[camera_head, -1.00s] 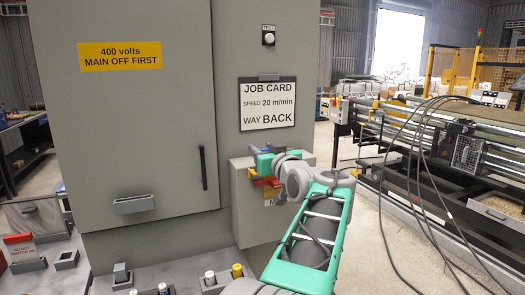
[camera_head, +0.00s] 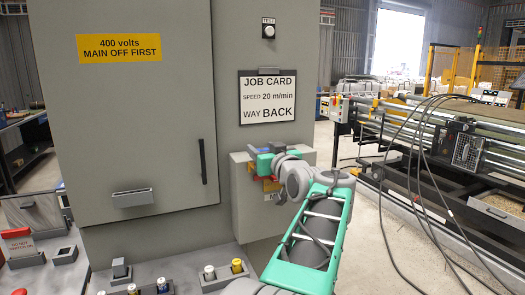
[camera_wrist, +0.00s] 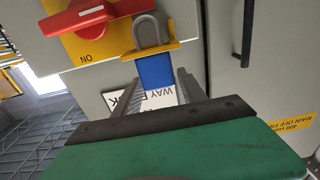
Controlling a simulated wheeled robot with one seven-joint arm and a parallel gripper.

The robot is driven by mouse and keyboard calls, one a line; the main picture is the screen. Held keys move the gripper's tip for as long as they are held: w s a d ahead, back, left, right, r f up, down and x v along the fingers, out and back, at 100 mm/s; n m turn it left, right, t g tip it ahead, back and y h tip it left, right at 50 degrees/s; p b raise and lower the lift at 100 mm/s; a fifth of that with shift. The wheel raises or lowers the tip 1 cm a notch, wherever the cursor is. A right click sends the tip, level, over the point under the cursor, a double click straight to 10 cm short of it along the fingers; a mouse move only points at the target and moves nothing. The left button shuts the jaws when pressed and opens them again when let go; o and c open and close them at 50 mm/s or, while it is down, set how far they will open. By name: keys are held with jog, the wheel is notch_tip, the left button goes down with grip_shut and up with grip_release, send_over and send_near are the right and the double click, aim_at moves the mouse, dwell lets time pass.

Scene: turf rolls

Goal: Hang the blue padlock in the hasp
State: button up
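The blue padlock (camera_wrist: 156,72) is between my fingertips in the wrist view. Its grey shackle (camera_wrist: 148,33) shows on the far side of the yellow hasp plate (camera_wrist: 160,50), with the blue body on the near side. The shackle seems to pass through the plate, but the exact fit is unclear. My gripper (camera_wrist: 158,82) has a finger against each side of the body, with no clear gap. In the head view my gripper (camera_head: 258,161) is at the grey switch box (camera_head: 248,215), and it hides most of the hasp.
A red rotary handle (camera_wrist: 88,17) on a yellow plate is close beside the hasp. The grey cabinet (camera_head: 130,120) with its black door handle (camera_head: 203,161) stands left. The job card (camera_head: 267,97) hangs above the box. A bench with fittings (camera_head: 175,265) is below.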

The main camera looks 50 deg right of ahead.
jog(key=shift+o, duration=1.3)
jog(key=shift+s, duration=0.1)
jog(key=b+v, duration=0.2)
jog(key=v, duration=0.5)
jog(key=shift+s+a, duration=0.15)
jog(key=shift+s, duration=0.15)
